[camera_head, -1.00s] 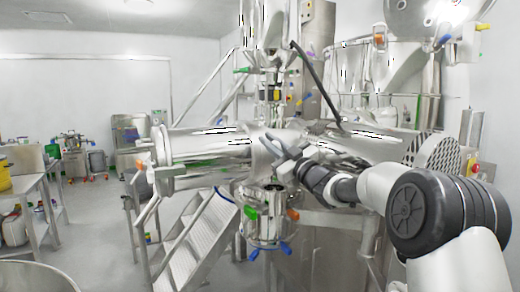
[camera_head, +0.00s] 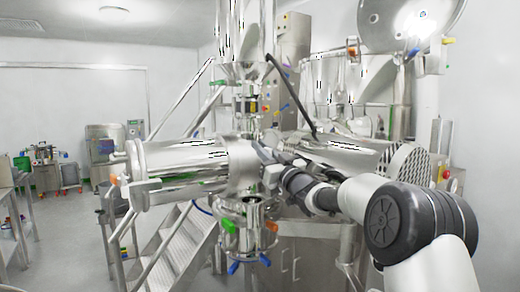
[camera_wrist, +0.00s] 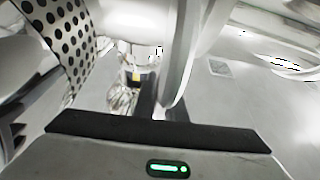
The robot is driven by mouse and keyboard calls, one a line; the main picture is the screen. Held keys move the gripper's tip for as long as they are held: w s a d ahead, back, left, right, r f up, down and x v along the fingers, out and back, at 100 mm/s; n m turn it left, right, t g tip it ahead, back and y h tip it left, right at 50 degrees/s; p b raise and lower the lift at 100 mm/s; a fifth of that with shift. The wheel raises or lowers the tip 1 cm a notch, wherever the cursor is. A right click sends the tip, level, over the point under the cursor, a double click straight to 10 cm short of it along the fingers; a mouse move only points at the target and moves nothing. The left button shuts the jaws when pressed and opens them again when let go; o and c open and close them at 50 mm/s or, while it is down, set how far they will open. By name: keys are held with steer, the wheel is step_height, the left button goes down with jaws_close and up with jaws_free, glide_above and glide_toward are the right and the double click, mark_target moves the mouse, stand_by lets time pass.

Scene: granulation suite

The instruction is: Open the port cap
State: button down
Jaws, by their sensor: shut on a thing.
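My gripper (camera_head: 268,168) is at the middle of the head view, against the steel body where the horizontal cylinder (camera_head: 185,175) meets the upright column. In the wrist view its two dark fingers (camera_wrist: 162,103) are close together, shut on a pale, thin, curved rim (camera_wrist: 183,50) that runs up between and past them. I take this rim to be the edge of the port cap. In the head view my gripper and wrist hide most of the cap. Whether the cap stands apart from its port cannot be told.
Below my gripper hangs a steel valve unit (camera_head: 242,222) with green, orange and blue handles. Steel steps (camera_head: 172,240) stand left of it. A perforated plate (camera_head: 408,172) is to the right, near my arm. Open floor (camera_head: 62,240) lies at the left.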

steer(key=shift+f, duration=0.1)
steer(key=c, duration=1.8)
jaws_free()
steer(key=b+v, duration=0.4)
steer(key=v, duration=1.3)
steer(key=shift+s+d, duration=0.2)
steer(key=shift+c, duration=0.5)
